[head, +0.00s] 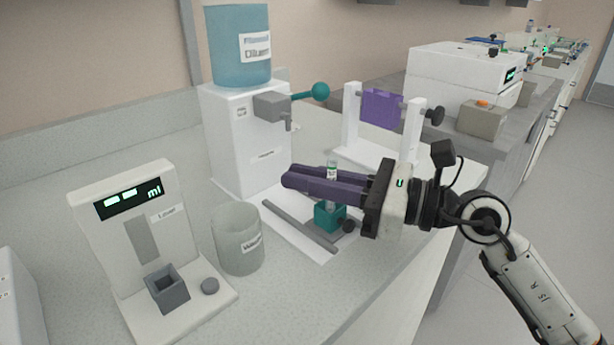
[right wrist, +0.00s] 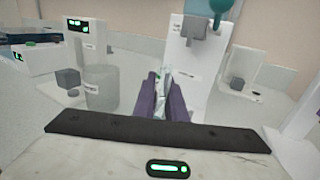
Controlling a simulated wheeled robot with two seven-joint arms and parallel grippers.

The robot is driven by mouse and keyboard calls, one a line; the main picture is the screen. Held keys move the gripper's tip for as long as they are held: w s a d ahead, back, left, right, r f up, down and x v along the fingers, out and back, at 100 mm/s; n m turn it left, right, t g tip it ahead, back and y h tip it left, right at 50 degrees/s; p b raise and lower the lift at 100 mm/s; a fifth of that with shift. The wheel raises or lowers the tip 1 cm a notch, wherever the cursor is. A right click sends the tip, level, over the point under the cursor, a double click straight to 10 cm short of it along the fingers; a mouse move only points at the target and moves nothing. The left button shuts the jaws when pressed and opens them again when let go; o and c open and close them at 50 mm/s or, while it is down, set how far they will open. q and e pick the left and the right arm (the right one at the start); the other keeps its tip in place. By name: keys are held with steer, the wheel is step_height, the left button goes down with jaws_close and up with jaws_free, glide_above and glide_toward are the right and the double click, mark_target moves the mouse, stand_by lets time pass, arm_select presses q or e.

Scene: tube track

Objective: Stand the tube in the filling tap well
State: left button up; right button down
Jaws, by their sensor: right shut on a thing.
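My right gripper (head: 325,187) is shut on a clear tube (head: 331,170) with a label. The tube stands about upright between the purple fingers. It also shows between the fingertips in the right wrist view (right wrist: 165,82). The teal well block (head: 328,219) lies under the fingers in the head view, on the base plate of the filling tap (head: 244,135). The tube's lower end lines up with the block; I cannot tell whether it is inside or just above. The grey spout (head: 287,122) is behind and above the gripper. My left gripper is not in view.
A grey bar (head: 298,224) lies along the tap's base plate. A clear beaker (head: 238,240) stands to its left, then a white display unit (head: 135,235) with a grey cup (head: 167,289). A white stand with a purple block (head: 381,108) is behind the gripper. The front counter is clear.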

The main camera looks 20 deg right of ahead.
steer(key=c, duration=1.7)
jaws_free()
